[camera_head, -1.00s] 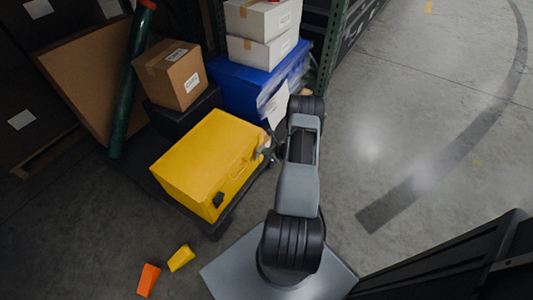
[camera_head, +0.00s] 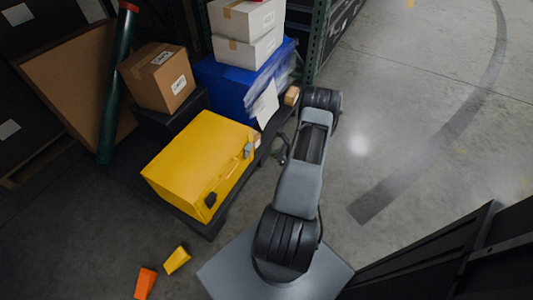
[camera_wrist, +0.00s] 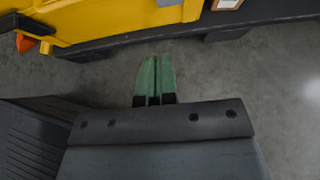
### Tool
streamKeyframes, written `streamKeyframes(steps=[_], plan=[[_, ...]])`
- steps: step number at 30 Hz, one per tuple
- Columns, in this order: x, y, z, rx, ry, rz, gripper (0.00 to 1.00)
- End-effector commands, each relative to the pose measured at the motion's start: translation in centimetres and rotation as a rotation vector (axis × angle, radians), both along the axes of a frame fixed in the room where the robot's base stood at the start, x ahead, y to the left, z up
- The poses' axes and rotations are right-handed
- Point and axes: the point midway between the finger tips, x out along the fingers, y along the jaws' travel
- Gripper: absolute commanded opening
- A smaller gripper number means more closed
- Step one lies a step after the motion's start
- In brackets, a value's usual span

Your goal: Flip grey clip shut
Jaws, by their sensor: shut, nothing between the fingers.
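The yellow tote (camera_head: 197,160) sits on a dark low platform. A grey clip (camera_head: 248,151) shows near the right end of its front side; it looks close to the wall, but I cannot tell whether it is latched. A black clip (camera_head: 210,200) is near the other end of that side. In the wrist view the yellow wall (camera_wrist: 110,18) crosses the top, and a small grey part, likely the grey clip (camera_wrist: 168,3), is cut by the edge. My gripper (camera_wrist: 155,62) is shut and empty, its green fingers over floor, apart from the tote. In the head view my arm mostly hides it.
A blue tote (camera_head: 232,88) with white boxes (camera_head: 248,50) stands behind. A brown carton (camera_head: 157,77) is behind the yellow tote. Orange (camera_head: 145,283) and yellow (camera_head: 177,260) wedges lie on the floor. Open floor (camera_head: 420,130) is at right.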

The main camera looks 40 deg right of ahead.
Motion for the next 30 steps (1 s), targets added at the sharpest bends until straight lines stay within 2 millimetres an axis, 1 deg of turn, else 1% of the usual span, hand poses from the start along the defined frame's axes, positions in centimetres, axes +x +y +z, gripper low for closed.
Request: streamKeyframes(steps=[1, 3, 9, 30], plan=[[-0.6, -0.2, 0.6, 0.0, 0.0, -0.003, 0.0], [-1.1, -0.4, 1.0, 0.001, 0.0, -0.001, 0.0], [-1.9, -0.5, 1.6, 0.001, -0.001, 0.002, 0.0], [-1.9, -0.5, 1.8, -0.002, -0.001, 0.009, 0.0]])
